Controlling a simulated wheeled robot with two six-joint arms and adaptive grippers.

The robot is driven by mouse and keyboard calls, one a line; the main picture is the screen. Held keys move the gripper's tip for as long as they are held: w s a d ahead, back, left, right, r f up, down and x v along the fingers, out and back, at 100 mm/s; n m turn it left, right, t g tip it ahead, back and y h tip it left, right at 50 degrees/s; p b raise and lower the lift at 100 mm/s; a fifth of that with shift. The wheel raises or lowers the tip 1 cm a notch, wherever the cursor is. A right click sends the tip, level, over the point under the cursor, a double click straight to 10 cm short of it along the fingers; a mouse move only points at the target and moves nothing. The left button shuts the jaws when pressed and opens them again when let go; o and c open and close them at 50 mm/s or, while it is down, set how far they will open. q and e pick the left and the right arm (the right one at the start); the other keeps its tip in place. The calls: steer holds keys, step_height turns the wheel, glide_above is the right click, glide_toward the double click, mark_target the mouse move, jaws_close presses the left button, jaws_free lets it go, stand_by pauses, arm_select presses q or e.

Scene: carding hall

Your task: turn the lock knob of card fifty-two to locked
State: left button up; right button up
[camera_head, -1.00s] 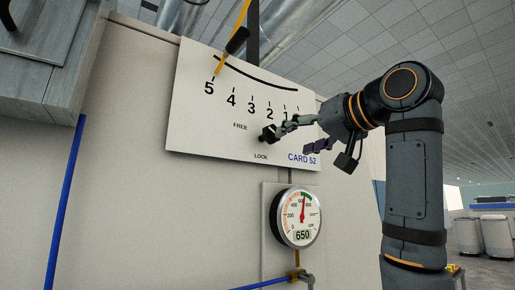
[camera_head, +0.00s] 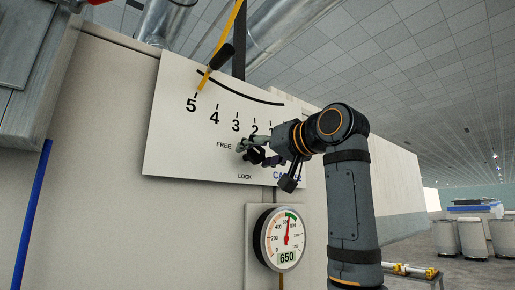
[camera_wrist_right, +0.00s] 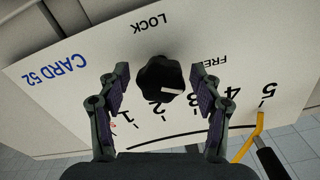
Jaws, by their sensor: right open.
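The black lock knob (camera_wrist_right: 160,80) sits on the white card fifty-two panel (camera_head: 168,150), between the FREE and LOCK words. In the right wrist view a white mark shows on the knob's lower right part, not clearly at either word. My right gripper (camera_wrist_right: 161,92) is open, with one finger on each side of the knob and gaps visible between. In the head view my right gripper (camera_head: 258,151) is at the panel and largely covers the knob and part of the CARD 52 label. My left gripper is not in view.
A lever with a black grip (camera_head: 221,57) and yellow arm stands near 5 on the panel's scale. A round gauge (camera_head: 279,239) reading 650 is mounted below the panel. A blue pipe (camera_head: 32,215) runs down at left. Drums (camera_head: 472,237) stand far right.

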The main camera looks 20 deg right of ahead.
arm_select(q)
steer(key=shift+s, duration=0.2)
arm_select(e)
steer(key=shift+a, duration=0.1)
steer(key=shift+c, duration=0.4)
steer(key=c, duration=1.1)
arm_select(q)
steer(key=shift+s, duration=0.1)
arm_select(e)
steer(key=shift+o, duration=0.2)
